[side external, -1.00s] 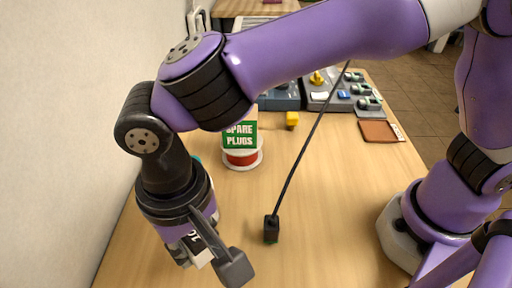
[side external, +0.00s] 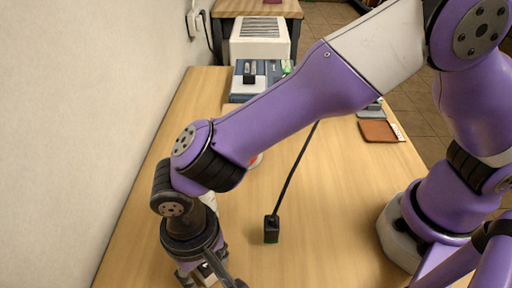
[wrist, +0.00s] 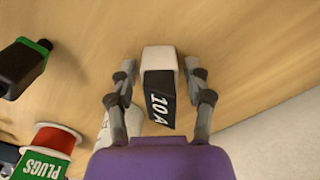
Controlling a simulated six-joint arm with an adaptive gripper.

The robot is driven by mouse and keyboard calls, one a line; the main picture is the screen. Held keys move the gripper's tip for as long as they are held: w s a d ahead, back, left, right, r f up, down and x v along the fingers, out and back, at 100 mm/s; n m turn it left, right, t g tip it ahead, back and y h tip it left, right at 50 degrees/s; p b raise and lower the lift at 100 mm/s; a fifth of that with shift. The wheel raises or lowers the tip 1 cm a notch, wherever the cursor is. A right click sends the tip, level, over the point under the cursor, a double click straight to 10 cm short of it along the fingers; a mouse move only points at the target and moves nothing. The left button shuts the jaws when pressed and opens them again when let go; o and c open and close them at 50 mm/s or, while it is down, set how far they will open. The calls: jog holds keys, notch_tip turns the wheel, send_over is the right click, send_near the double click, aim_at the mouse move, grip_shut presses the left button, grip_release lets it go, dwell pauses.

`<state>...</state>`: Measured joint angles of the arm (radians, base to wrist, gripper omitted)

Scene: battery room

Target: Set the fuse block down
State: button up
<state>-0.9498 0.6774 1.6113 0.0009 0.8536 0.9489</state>
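The fuse block (wrist: 161,88), white at its far end with a dark face marked "10 A", sits between the two fingers of my gripper (wrist: 161,72) in the wrist view. The fingertips are close against its sides, and its white end reaches past them. My gripper (side external: 208,276) is low at the bottom edge of the side view, over the left front of the wooden table (side external: 330,215). There the block is mostly hidden by the fingers and the frame edge. I cannot tell whether its underside touches the table.
A black plug (side external: 271,229) with a cable stands right of my gripper; it also shows in the wrist view (wrist: 24,66). A brown pad (side external: 378,131) lies back right. The wall (side external: 90,120) runs along the left.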

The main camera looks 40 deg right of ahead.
jog(key=shift+r, duration=0.1)
notch_tip(320, 180, up, 12)
jog(key=shift+f, duration=0.15)
jog(key=w+d+r+t+y, duration=0.1)
jog(key=w+d+r, duration=0.15)
jog(key=d, duration=0.65)
jog(key=w+d+r+t, duration=0.15)
jog(key=d+r, duration=0.25)
jog(key=d, duration=0.5)
jog(key=s+d+f+t+h, duration=0.1)
jog(key=s+d+t, duration=0.2)
jog(key=d, duration=0.9)
jog(key=shift+s+f, duration=0.2)
jog(key=shift+s, duration=0.85)
